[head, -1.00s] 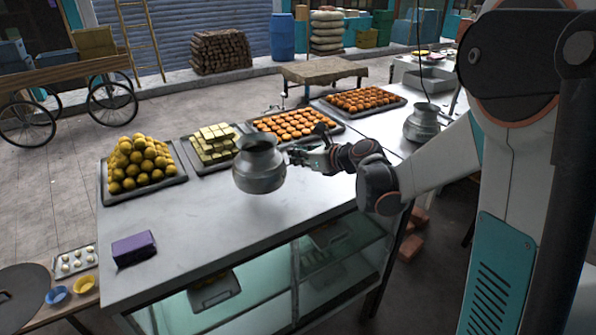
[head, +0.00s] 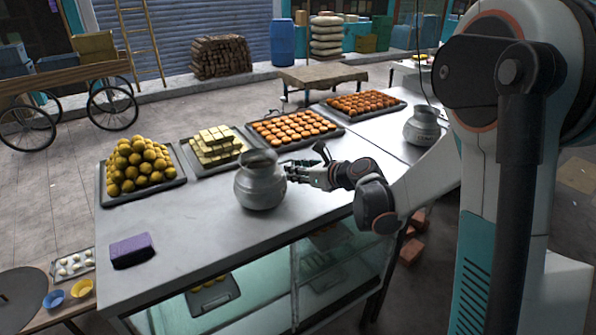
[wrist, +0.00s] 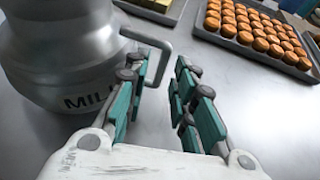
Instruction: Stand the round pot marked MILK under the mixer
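The round grey metal pot marked MILK (wrist: 85,60) fills the left of the wrist view, its lettering partly cut off by my finger. In the head view this pot (head: 260,187) stands upright on the counter, near its front edge. Its handle (wrist: 163,62) points toward my gripper. My gripper (wrist: 161,72) is open, with the handle between or just ahead of its fingertips and a gap showing between the fingers. In the head view my gripper (head: 290,171) is at the pot's right side. I cannot make out a mixer.
A second metal pot (head: 422,127) stands at the counter's right end, with a thin dark cord hanging over it. Trays of yellow balls (head: 138,165), pale blocks (head: 215,146) and orange sweets (head: 293,127) line the back. A purple block (head: 131,250) lies front left. The counter (head: 190,235) is clear between.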

